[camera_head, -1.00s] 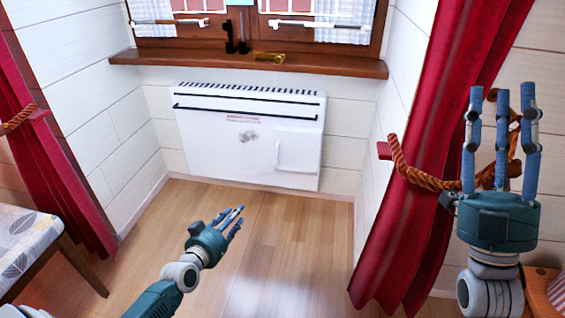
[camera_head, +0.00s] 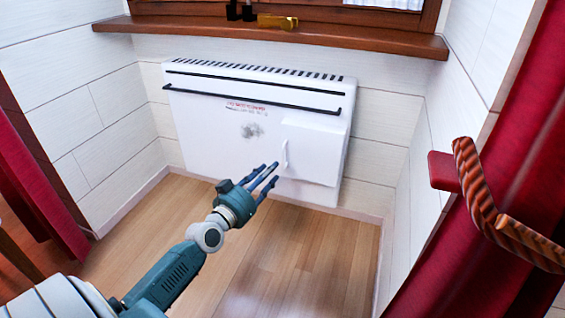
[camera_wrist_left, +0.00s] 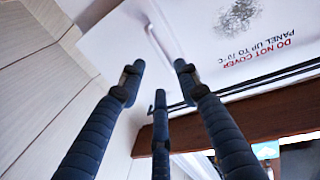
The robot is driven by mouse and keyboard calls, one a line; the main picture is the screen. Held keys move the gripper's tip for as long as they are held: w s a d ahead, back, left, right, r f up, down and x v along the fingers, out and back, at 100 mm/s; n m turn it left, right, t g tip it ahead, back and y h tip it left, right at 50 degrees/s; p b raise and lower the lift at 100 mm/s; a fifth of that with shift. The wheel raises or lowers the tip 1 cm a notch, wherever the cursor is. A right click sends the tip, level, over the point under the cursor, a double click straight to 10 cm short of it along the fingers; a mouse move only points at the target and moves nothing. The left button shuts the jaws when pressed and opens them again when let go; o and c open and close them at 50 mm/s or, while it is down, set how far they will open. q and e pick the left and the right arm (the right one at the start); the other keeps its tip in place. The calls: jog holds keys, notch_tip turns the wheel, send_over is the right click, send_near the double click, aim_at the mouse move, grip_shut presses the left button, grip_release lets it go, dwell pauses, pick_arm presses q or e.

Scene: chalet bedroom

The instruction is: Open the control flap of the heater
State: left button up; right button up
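The white heater (camera_head: 215,135) hangs on the wall under the window sill, with a dark bar across its upper front. Its control flap (camera_head: 318,150) is a raised white panel at the lower right of the front, closed, with a thin upright handle (camera_head: 285,155) at its left edge. My left gripper (camera_head: 268,175) is open and empty, just below and left of the handle and apart from it. In the left wrist view the spread fingers (camera_wrist_left: 160,80) point toward the handle (camera_wrist_left: 160,42). My right gripper is out of the head view.
A wooden window sill (camera_head: 270,38) juts out above the heater, with a brass-coloured object (camera_head: 278,22) on it. A red curtain (camera_head: 500,190) with an orange rope tie (camera_head: 500,215) stands at the right. The wooden floor (camera_head: 290,260) before the heater is clear.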

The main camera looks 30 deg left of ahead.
aim_at(284, 158)
pick_arm(q)
jog(key=w+b, duration=0.1)
jog(key=w, duration=0.6)
jog(key=shift+w+a+f, duration=0.1)
jog(key=shift+w+a, duration=0.05)
jog(key=shift+w, duration=0.05)
jog(key=shift+c, duration=0.5)
grip_shut()
